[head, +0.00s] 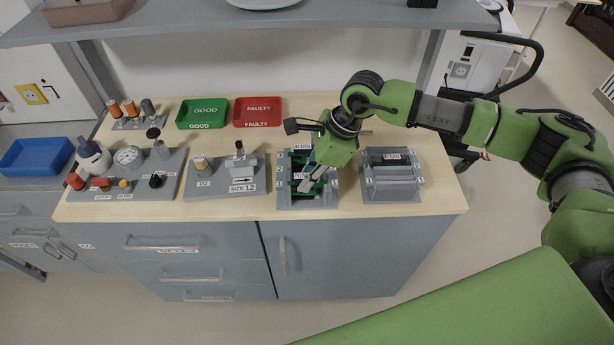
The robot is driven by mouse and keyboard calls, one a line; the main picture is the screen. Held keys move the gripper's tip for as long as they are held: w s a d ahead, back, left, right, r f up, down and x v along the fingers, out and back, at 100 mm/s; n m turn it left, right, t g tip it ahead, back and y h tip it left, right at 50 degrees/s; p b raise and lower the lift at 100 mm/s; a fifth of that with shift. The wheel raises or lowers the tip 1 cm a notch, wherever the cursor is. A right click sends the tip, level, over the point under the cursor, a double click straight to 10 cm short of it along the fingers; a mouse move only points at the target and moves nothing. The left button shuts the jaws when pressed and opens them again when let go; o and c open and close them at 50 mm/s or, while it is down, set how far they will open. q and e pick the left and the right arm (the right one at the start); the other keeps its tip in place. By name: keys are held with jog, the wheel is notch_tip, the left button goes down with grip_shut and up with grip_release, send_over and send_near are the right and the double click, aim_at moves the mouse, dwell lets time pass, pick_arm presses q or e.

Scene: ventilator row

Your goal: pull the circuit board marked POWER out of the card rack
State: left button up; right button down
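The card rack (283,196) is a grey frame near the front edge of the bench, with slot labels 1 and 2 on its sides. A green board with a label reading ALARM (303,146) stands in its rear part. A second board with a partly hidden label, which seems to be POWER (300,174), is in front of it. My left gripper is not in view.
A second grey rack (392,184) stands close on the right. Left of the card rack are a SIZE 12 fixture (225,182) and a gauge panel (130,183). Green GOOD (203,113) and red FAULTY (258,111) trays sit behind. A shelf (260,22) overhangs the back.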

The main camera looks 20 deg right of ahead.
jog(key=shift+r, duration=0.15)
dwell(0.4)
jog(key=shift+r+p, duration=1.95)
jog(key=shift+r, duration=2.2)
